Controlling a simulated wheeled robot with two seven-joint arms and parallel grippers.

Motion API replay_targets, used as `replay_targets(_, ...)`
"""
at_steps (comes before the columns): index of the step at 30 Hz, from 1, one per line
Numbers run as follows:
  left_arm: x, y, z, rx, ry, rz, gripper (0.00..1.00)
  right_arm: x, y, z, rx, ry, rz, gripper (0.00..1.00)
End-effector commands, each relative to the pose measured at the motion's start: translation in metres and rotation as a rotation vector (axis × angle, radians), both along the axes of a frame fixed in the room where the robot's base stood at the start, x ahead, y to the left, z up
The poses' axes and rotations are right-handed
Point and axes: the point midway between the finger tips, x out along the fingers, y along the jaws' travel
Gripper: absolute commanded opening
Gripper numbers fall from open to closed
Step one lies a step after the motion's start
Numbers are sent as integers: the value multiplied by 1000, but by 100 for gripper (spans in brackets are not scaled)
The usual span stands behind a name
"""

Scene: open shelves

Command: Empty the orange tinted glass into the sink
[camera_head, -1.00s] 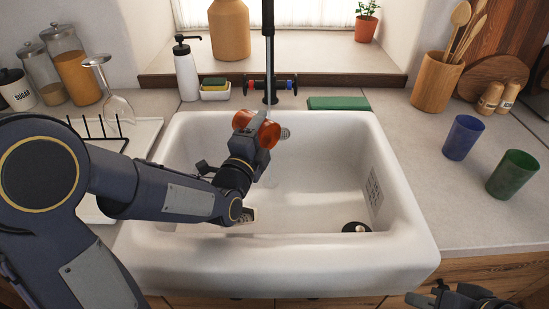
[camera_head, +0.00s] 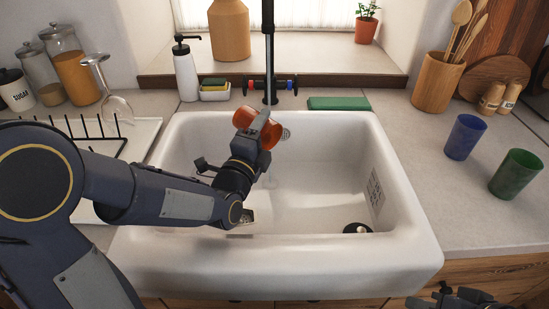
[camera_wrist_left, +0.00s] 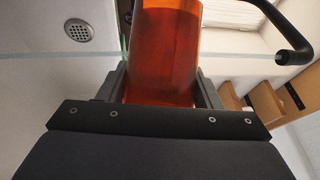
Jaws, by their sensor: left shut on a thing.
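The orange tinted glass (camera_head: 262,128) is in my left gripper (camera_head: 258,135), above the back part of the white sink (camera_head: 400,210). The glass is tipped onto its side in the head view. In the left wrist view, the orange glass (camera_wrist_left: 163,50) sits between both fingers of my shut left gripper (camera_wrist_left: 163,88). Darker orange-red shows inside the glass; I cannot tell how much liquid it holds. A thin pale line beside the glass may be a stream. My right gripper (camera_head: 450,298) shows only partly at the bottom right edge, with its fingertips unclear.
The black faucet (camera_head: 269,50) stands right behind the glass. A dish rack with a wine glass (camera_head: 112,95) is at left. A blue cup (camera_head: 464,137) and a green cup (camera_head: 516,174) stand on the right counter. A green sponge (camera_head: 338,103) lies behind the sink.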

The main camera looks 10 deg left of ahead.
Motion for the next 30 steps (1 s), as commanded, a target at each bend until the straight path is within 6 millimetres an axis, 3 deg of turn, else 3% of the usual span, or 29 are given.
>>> replay_targets(30,-3,-5,3,118,-76,0,30,0,0,-14,0,0,0,30)
